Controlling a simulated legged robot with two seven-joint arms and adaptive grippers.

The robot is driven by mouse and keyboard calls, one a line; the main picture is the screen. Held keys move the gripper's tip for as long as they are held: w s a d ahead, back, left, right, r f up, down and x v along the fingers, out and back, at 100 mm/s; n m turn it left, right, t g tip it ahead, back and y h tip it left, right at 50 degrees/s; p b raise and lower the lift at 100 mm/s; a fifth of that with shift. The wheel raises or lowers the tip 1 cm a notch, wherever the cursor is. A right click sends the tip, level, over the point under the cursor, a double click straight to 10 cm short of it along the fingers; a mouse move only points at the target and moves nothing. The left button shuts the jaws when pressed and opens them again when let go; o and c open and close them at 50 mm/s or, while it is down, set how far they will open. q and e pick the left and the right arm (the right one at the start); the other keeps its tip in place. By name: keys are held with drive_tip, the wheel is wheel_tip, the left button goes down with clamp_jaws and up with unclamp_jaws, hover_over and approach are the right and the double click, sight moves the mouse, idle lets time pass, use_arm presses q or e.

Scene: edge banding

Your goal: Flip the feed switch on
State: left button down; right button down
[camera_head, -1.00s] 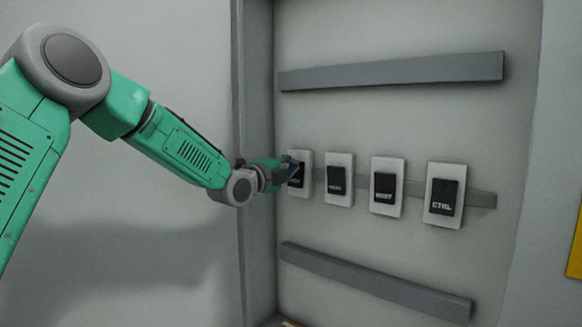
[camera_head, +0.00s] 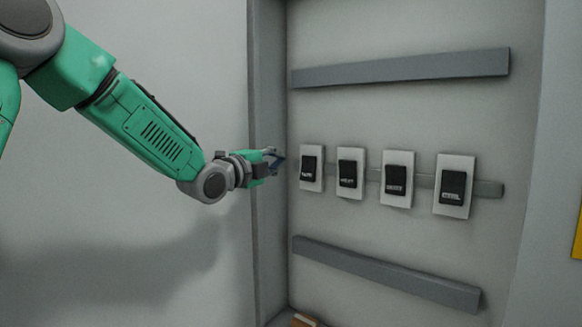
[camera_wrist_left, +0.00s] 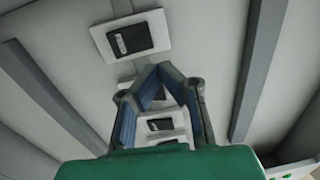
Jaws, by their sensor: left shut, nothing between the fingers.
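Four switches, each a black rocker on a white plate, stand in a row on the grey panel: the leftmost (camera_head: 310,167), the second (camera_head: 349,173), the third (camera_head: 396,180) and the rightmost (camera_head: 453,187). Their labels are too blurred to tell surely which is the feed switch. My left gripper (camera_head: 275,158) is shut and empty, just left of the leftmost switch and apart from it. In the left wrist view the shut fingers (camera_wrist_left: 164,72) sit below one switch (camera_wrist_left: 131,39), and others show between the fingers. I cannot tell whether the rockers are on or off. My right gripper is out of view.
A grey rail (camera_head: 425,181) runs behind the switches. Bars cross the panel above (camera_head: 400,68) and below (camera_head: 385,272). The cabinet's side edge (camera_head: 268,230) stands at the left. The space before the panel's other switches is clear.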

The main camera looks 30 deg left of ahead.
use_arm(q)
drive_tip(key=s, duration=0.2)
drive_tip(key=shift+s+a+r, duration=0.15)
drive_tip(key=shift+s+r, duration=0.1)
drive_tip(key=shift+s, duration=0.1)
drive_tip(key=shift+f, duration=0.1)
drive_tip(key=s+d+f+n+g+b, duration=0.1)
drive_tip(key=s+d+f+n+g, duration=0.2)
drive_tip(key=f, duration=1)
drive_tip(key=s+d+f+n+g+b, duration=0.2)
drive_tip(key=s+d+f+n+g, duration=0.1)
drive_tip(key=f, duration=1)
drive_tip(key=s+d+f+n+g+b, duration=0.1)
drive_tip(key=s+d+f+n+g, duration=0.25)
drive_tip(key=f, duration=1.05)
drive_tip(key=s+d+f+n+g+b, duration=0.1)
drive_tip(key=s+f+n+g, duration=0.1)
drive_tip(key=s+f, duration=0.5)
drive_tip(key=s+d+f+n+g+y+b, duration=0.1)
drive_tip(key=s+d+f+n+g, duration=0.1)
drive_tip(key=s+f, duration=0.6)
drive_tip(key=s+d+f+n+g+b, duration=0.1)
drive_tip(key=s+f+n+g, duration=0.3)
drive_tip(key=s, duration=1.2)
wheel_tip(320, 180, down, 4)
drive_tip(key=shift+d+f+n+y, duration=0.15)
drive_tip(key=shift+d+n+y, duration=0.25)
drive_tip(key=shift+d, duration=0.35)
